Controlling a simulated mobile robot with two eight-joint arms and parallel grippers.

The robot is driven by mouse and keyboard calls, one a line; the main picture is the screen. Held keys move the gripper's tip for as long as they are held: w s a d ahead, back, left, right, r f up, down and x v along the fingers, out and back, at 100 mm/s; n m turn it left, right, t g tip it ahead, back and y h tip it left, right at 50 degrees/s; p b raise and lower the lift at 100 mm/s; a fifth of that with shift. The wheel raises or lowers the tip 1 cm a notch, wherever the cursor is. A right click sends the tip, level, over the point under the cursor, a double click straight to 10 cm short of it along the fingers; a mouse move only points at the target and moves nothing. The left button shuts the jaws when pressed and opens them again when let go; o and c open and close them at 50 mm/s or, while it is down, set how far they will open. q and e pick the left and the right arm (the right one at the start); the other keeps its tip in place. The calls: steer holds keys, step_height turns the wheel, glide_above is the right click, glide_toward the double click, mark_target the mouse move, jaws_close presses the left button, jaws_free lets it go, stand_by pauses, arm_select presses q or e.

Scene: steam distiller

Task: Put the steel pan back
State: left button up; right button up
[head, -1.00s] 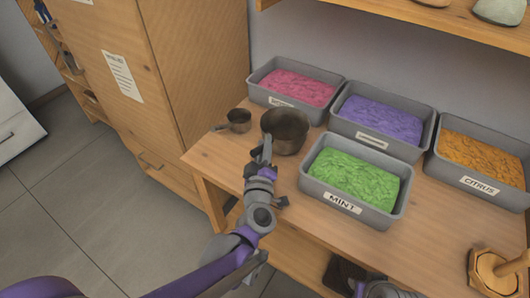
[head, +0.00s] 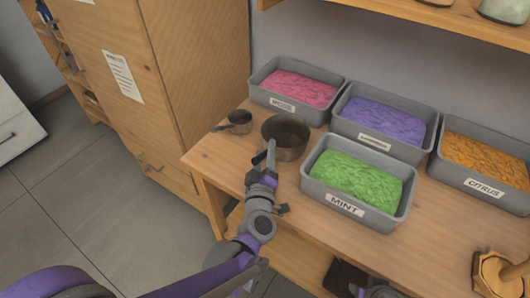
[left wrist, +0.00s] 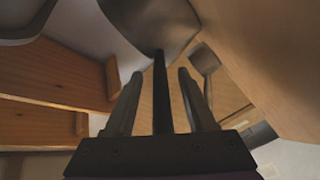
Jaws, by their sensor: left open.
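The steel pan (head: 288,139), a round dark-grey metal pot, stands upright on the wooden counter, left of the green bin. My left gripper (head: 266,156) is open at the pan's near side. In the left wrist view the pan's bowl (left wrist: 150,22) is at the top, and its dark handle (left wrist: 161,92) runs down between my two open fingers (left wrist: 158,98). I see a gap between the handle and each finger. A smaller metal pan (head: 239,122) stands to the left; it also shows in the left wrist view (left wrist: 204,60).
Grey bins of pink (head: 299,88), purple (head: 385,118), green (head: 352,172) and orange (head: 483,155) material fill the counter's back and middle. A tall wooden cabinet (head: 198,75) stands at the left. A shelf (head: 420,25) hangs above. A wooden object (head: 497,273) is at lower right.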

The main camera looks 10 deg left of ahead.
arm_select(q)
steer(key=s, duration=0.4)
steer(key=s+d, duration=0.1)
steer(key=s, duration=0.7)
steer(key=shift+d+r+p, duration=0.1)
steer(key=shift+d+p, duration=0.2)
steer(key=shift+p, duration=0.1)
